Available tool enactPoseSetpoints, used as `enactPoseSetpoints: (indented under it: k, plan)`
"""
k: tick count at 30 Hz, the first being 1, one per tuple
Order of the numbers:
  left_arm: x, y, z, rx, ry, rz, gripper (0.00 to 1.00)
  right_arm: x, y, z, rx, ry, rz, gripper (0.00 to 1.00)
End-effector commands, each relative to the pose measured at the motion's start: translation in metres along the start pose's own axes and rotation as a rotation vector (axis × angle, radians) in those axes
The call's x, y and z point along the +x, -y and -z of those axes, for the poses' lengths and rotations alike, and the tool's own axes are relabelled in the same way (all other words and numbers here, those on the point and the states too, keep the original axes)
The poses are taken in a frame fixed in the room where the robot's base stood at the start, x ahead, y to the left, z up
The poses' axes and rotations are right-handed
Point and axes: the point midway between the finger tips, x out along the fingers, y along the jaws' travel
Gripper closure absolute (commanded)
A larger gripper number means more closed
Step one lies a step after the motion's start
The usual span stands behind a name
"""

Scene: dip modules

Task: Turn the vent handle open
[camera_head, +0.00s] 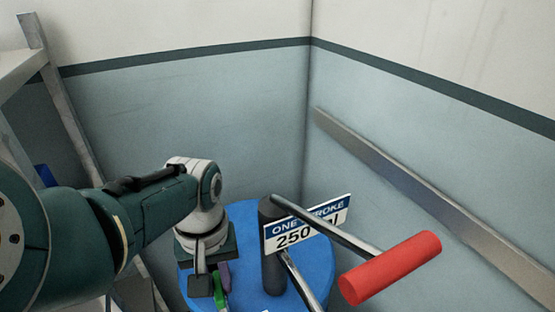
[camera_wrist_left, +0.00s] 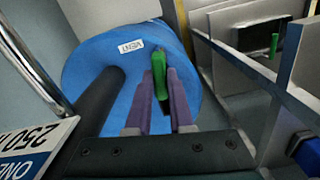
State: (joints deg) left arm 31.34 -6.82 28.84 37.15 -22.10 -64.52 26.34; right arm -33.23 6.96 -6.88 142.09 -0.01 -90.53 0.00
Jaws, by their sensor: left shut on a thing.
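The green vent handle (camera_wrist_left: 159,68) stands on top of the blue drum (camera_wrist_left: 85,70), beside a white VENT label (camera_wrist_left: 130,48). My left gripper (camera_wrist_left: 161,82) has its purple fingers on either side of the handle and is shut on it. In the head view, my left gripper (camera_head: 219,284) reaches down over the left part of the drum top (camera_head: 240,215). The green handle (camera_head: 218,292) shows there only in part, beside the purple finger. My right gripper is not in view.
A dark pump post (camera_head: 271,245) rises from the drum, with a metal lever, a red grip (camera_head: 390,267) and a "ONE STROKE 250 ml" sign (camera_head: 307,222) close right of my gripper. A metal shelf (camera_head: 60,100) stands left. Walls meet behind the drum.

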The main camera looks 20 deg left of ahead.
Motion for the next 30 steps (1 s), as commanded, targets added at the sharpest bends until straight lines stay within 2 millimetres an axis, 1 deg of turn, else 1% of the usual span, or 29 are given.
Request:
enactPoseSetpoints:
  k: [6,12,28,29,30]
  plan:
    - [0.0006,0.0006,-0.0003,-0.120,0.001,0.001,1.00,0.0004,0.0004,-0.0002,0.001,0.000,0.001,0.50]
    - [0.0006,0.0006,-0.0003,-0.181,0.000,0.001,1.00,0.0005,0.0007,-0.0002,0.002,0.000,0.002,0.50]
    - [0.0005,0.0004,-0.0002,-0.205,0.000,0.000,1.00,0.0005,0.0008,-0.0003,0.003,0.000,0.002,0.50]
    - [0.0005,0.0004,-0.0002,-0.205,0.000,0.000,0.79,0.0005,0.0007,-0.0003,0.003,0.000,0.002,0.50]
    - [0.0005,0.0004,-0.0002,-0.205,0.000,0.000,0.74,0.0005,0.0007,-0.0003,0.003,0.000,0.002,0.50]
